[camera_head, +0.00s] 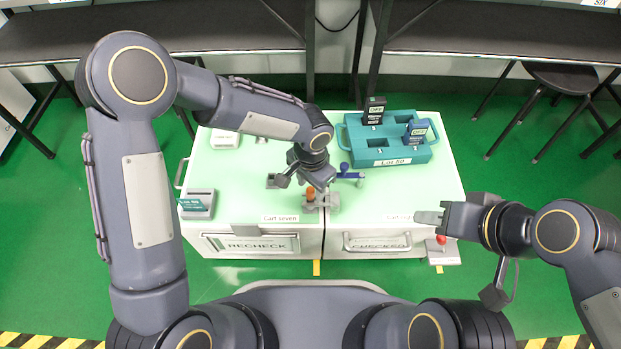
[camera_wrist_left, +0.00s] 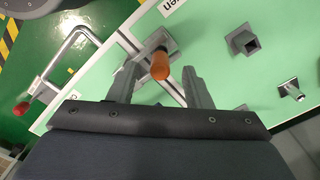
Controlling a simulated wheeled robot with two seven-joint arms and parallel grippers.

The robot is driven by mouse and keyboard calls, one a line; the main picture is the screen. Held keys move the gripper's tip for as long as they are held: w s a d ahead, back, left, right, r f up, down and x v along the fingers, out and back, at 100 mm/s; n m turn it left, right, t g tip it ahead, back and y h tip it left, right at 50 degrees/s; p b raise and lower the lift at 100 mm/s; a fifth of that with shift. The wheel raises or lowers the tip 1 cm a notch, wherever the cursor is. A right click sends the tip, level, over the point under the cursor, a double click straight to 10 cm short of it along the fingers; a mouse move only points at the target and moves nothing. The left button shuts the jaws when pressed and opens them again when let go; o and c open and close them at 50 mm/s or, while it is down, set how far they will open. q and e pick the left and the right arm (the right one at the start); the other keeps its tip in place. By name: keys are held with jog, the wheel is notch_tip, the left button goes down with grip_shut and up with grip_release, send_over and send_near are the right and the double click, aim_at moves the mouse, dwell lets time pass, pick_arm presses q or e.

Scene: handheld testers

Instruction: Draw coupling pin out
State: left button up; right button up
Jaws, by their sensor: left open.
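The coupling pin has an orange knob (camera_head: 311,193) and stands in a grey bracket where the two white carts meet at their front. In the left wrist view the orange knob (camera_wrist_left: 160,67) lies between and just beyond the fingertips, with a gap on each side. My left gripper (camera_wrist_left: 160,86) is open and empty. In the head view my left gripper (camera_head: 319,184) is just above and behind the pin and hides part of the bracket. My right gripper (camera_head: 430,217) hovers over the right cart's front edge; whether its fingers are apart is unclear.
A teal rack (camera_head: 392,152) with two dark testers stands on the right cart. A blue-handled part (camera_head: 347,172) is behind my left gripper. A red knob (camera_head: 441,239) sits near the right cart's front.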

aim_at(311, 189)
pick_arm(q)
jog(key=shift+f+b, duration=0.45)
jog(key=shift+f, duration=1.1)
jog(key=shift+c, duration=0.2)
grip_shut()
